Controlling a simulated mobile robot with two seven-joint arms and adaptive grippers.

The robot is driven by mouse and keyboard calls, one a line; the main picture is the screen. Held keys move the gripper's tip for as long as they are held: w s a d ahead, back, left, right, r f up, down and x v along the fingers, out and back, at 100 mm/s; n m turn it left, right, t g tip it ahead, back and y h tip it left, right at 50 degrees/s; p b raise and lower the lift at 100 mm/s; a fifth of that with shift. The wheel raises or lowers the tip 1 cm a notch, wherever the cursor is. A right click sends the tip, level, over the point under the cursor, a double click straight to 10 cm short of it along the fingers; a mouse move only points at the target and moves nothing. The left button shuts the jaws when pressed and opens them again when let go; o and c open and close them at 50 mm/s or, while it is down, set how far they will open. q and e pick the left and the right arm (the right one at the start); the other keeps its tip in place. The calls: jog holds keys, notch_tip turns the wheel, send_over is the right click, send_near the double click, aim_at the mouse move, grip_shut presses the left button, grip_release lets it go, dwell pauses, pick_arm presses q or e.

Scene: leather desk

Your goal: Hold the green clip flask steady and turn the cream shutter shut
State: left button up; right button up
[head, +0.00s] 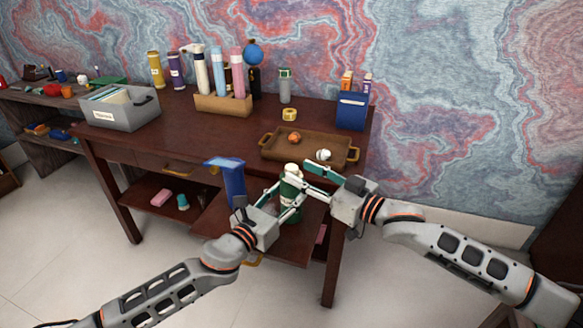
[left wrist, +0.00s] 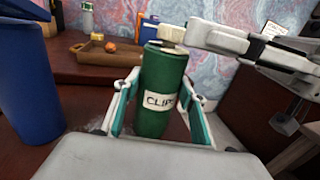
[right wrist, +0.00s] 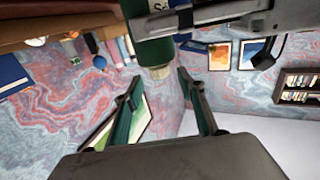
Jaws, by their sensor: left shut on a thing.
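The green clip flask (head: 290,205) stands upright in front of the desk's edge; its "CLIPS" label shows in the left wrist view (left wrist: 158,101). My left gripper (head: 284,200) is shut on the flask's body, a finger on each side. The cream shutter (head: 292,168) is on top of the flask and also shows in the left wrist view (left wrist: 172,33). My right gripper (head: 312,178) is open at the flask's top. In the right wrist view its fingers stand apart, with the cream shutter (right wrist: 160,72) near the gap between their tips. Whether they touch it is unclear.
A tall blue object (head: 232,180) stands close left of my left gripper. A brown tray (head: 275,152) with small items lies on the desk behind the flask. A blue box (head: 351,112), bottles in a wooden holder (head: 222,104) and a grey bin (head: 118,118) stand farther back.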

aim_at(296, 170)
jog(key=shift+x, duration=2.2)
jog(key=shift+s, duration=0.1)
grip_shut()
